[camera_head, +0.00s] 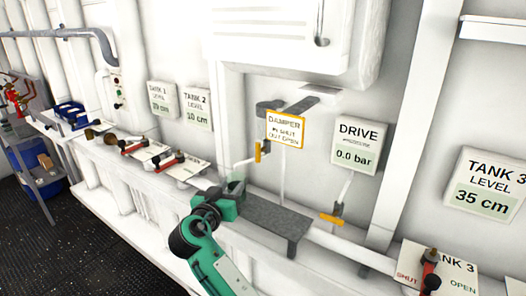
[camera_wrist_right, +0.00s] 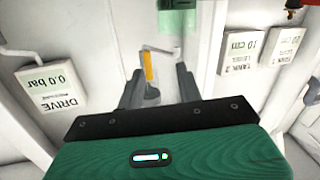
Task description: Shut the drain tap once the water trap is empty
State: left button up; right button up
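A small translucent greenish piece (camera_head: 237,183), possibly the water trap, shows beside my right gripper; I cannot tell whether it holds water. A green block-like thing (camera_wrist_right: 177,20) is at the top of the right wrist view. I cannot identify the drain tap with certainty. A yellow handle (camera_head: 258,152) on a bent rod hangs under the damper plate; a similar yellow handle (camera_wrist_right: 150,68) appears between my fingers in the wrist view, without visible contact. My right gripper (camera_head: 232,187) is open and looks empty, its fingers (camera_wrist_right: 160,88) apart. My left gripper is out of view.
A grey shelf (camera_head: 268,218) lies right of my gripper. The drive gauge (camera_head: 358,145) reads 0.0 bar, with an orange-yellow lever (camera_head: 331,219) below. A blue bin (camera_head: 35,165) is at left; the dark floor is clear.

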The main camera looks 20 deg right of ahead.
aim_at(257, 149)
notch_tip(257, 149, up, 6)
jog(key=s+d+m+h, duration=0.1)
jog(key=s+m, duration=0.1)
jog(key=p+x, duration=0.6)
jog(key=x, duration=0.7)
jog(key=shift+d, duration=0.15)
jog(key=shift+w+d+f+p, duration=0.2)
jog(key=shift+w+d+p, duration=0.05)
jog(key=shift+w+p, duration=0.05)
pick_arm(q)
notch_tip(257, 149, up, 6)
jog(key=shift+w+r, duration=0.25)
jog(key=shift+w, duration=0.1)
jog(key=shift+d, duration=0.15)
pick_arm(e)
jog(key=shift+c, duration=0.5)
grip_shut()
